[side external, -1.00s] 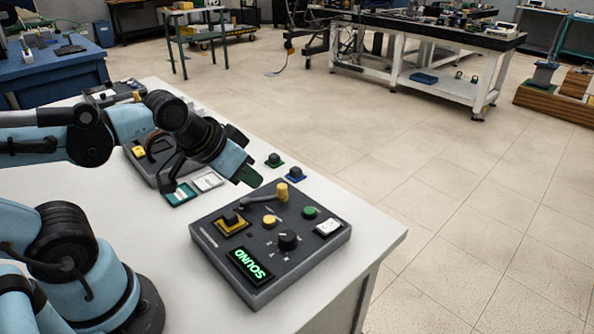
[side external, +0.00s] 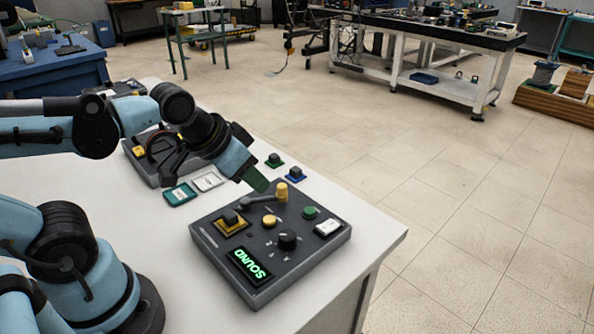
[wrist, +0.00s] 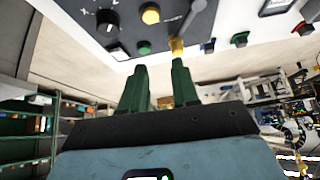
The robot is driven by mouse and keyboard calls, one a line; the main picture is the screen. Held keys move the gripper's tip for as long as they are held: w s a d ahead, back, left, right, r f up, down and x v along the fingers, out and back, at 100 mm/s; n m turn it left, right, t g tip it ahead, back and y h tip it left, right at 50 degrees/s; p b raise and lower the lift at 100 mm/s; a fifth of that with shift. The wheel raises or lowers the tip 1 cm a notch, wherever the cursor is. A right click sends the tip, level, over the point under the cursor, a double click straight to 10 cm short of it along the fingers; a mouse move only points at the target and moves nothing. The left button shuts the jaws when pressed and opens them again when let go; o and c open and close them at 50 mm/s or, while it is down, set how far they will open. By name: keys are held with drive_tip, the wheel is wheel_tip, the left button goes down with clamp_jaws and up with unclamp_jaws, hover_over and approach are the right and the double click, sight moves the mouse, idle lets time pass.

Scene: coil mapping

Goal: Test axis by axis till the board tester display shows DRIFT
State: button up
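The board tester (side external: 222,262) is a dark grey box on the white bench. Its display (side external: 249,265) shows SOUND in green letters, upside down in the side view. A black rotary knob (side external: 287,239) with small letters around it sits on the panel, also in the wrist view (wrist: 107,20). A grey lever (side external: 258,202) ends in a yellow handle (side external: 282,191). A black block (side external: 230,218) sits in a yellow-framed socket (side external: 236,229). My gripper (side external: 259,184) has green fingers, apart and empty in the wrist view (wrist: 160,72), beside the yellow handle (wrist: 177,46).
The panel also has a yellow button (side external: 269,221), a green button (side external: 310,212) and a white switch (side external: 328,227). Green (side external: 274,160) and blue (side external: 295,174) black-topped pieces stand behind the tester. Flat teal (side external: 180,194) and white (side external: 207,181) cards lie left. Another grey device is farther back.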

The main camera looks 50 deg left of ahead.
sight(288, 235)
drive_tip(key=o, duration=0.5)
drive_tip(key=d+m+g, duration=0.2)
drive_tip(key=w+d+r+m+g, duration=0.1)
drive_tip(key=d+m+g, duration=0.1)
drive_tip(key=m, duration=0.1)
drive_tip(key=w+d+r+m+g, duration=0.1)
drive_tip(key=d+m, duration=0.1)
drive_tip(key=shift+d+r+m+g, duration=0.25)
drive_tip(key=shift+d+m+g, duration=0.05)
drive_tip(key=shift+g, duration=0.1)
drive_tip(key=shift+m+g, duration=0.4)
drive_tip(key=shift+d+f, duration=0.2)
drive_tip(key=shift+f, duration=2.8)
drive_tip(key=shift+d+f, duration=0.15)
drive_tip(key=shift+f, duration=2.8)
drive_tip(key=c, duration=1.1)
